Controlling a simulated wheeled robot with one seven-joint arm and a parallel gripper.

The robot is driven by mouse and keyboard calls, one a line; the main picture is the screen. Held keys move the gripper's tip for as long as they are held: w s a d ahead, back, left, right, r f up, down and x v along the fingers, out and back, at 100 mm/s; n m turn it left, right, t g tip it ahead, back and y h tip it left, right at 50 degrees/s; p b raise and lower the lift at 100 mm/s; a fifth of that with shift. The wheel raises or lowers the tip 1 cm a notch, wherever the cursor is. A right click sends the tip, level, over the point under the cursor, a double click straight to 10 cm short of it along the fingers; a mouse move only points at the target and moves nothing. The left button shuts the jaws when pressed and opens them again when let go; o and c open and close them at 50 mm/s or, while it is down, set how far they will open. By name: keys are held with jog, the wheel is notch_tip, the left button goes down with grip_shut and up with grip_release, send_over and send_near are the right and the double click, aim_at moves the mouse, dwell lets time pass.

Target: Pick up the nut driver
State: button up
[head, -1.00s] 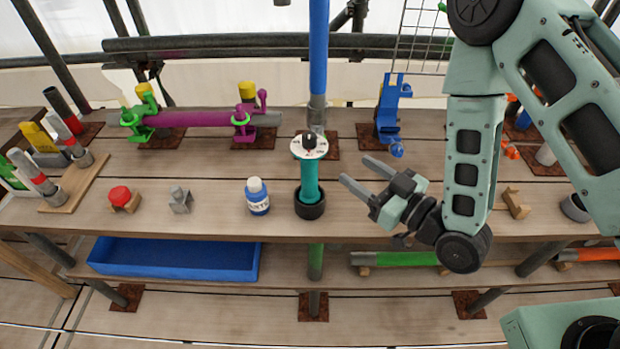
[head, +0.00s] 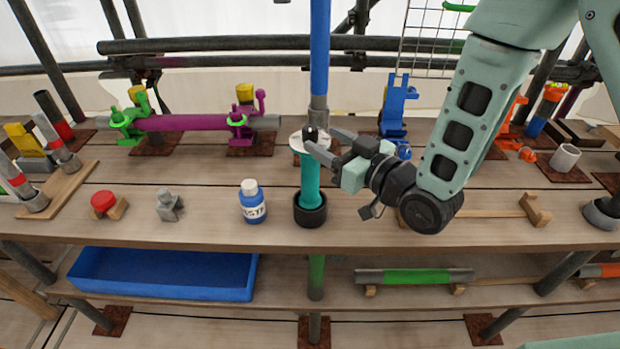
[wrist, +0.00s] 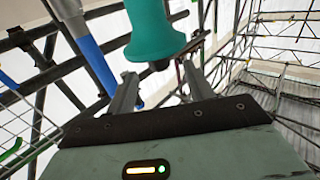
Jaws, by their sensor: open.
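The nut driver appears to be the teal tool (head: 310,183) standing upright in a black cup (head: 310,211) near the bench's front edge. It has a pale disc with a dark knob on top. My gripper (head: 322,140) comes in from the right, open, with its fingers at the height of the disc. In the wrist view, which looks inverted, the flared teal end (wrist: 152,38) and its dark knob lie between or just beyond the open fingers (wrist: 160,70). I cannot tell whether they touch. The fingers partly cover the disc in the head view.
A blue-and-white bottle (head: 252,203) stands left of the cup. A blue upright pole (head: 320,45) rises behind it. A blue clamp (head: 395,108) stands behind my gripper. A wooden rack (head: 535,210) lies right. A blue tray (head: 165,272) sits on the lower shelf.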

aim_at(316, 134)
jog(key=p+x, duration=0.2)
jog(key=x, duration=0.3)
jog(key=shift+p, duration=0.4)
jog(key=shift+w+a+f, duration=0.1)
jog(key=shift+w+a, duration=0.05)
jog(key=shift+w, duration=0.05)
grip_shut()
dwell(0.9)
